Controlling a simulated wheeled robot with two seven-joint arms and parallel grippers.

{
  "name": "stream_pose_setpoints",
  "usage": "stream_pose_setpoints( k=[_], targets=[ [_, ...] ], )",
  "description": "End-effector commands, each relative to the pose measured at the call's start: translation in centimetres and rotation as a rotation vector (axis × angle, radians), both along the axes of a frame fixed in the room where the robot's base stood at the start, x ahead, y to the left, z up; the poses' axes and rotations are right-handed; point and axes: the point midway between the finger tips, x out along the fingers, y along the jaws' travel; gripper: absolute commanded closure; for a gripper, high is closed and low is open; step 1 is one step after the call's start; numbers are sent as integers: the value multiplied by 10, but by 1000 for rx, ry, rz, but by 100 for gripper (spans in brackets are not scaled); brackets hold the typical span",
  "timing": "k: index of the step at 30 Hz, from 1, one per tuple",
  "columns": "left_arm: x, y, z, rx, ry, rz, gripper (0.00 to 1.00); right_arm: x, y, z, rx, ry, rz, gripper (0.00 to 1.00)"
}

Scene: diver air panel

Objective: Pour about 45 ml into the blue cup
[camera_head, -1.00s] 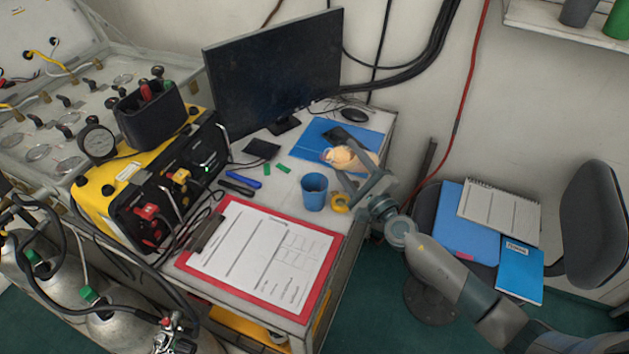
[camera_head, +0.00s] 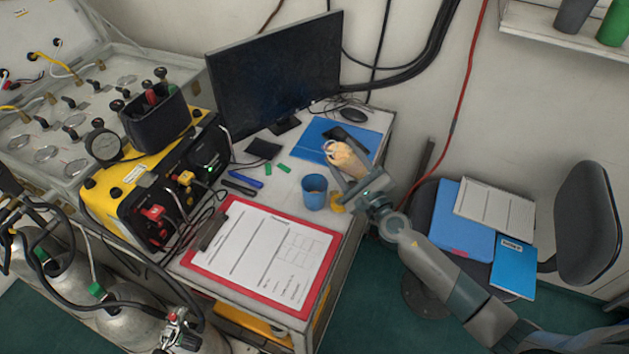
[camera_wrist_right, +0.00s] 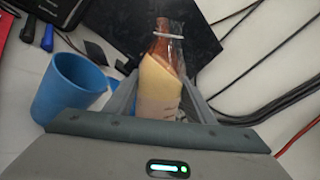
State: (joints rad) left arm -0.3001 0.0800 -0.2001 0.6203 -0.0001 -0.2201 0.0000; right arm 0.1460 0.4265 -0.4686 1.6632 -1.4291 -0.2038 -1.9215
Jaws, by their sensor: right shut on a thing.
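The blue cup (camera_head: 314,194) stands upright on the desk; its contents are not clear. It also shows at the left in the right wrist view (camera_wrist_right: 66,92). My right gripper (camera_head: 352,176) is shut on a small bottle (camera_head: 347,158) with pale yellow-orange contents, behind and to the right of the cup. The bottle is tilted, its neck end toward the upper left in the head view. In the right wrist view the bottle (camera_wrist_right: 160,85) sits between the fingers, its contents slanting inside, apart from the cup. No stream shows. My left gripper is out of view.
A red clipboard (camera_head: 303,303) lies in front, with the yellow air panel (camera_head: 130,200) at left. A monitor (camera_head: 275,75), blue folder (camera_head: 313,138) and mouse (camera_head: 353,115) are behind. A chair (camera_head: 588,225) stands at right.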

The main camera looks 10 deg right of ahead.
Motion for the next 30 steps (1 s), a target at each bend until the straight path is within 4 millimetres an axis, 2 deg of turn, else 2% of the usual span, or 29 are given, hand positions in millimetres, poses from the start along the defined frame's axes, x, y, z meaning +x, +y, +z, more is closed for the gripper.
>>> stream_pose_setpoints(
  k=[21,30],
  targets=[
    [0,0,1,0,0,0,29,1,0,2,1,-3,0,90],
    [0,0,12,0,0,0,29,2,-4,9,101,38,-1,90]
  ],
)
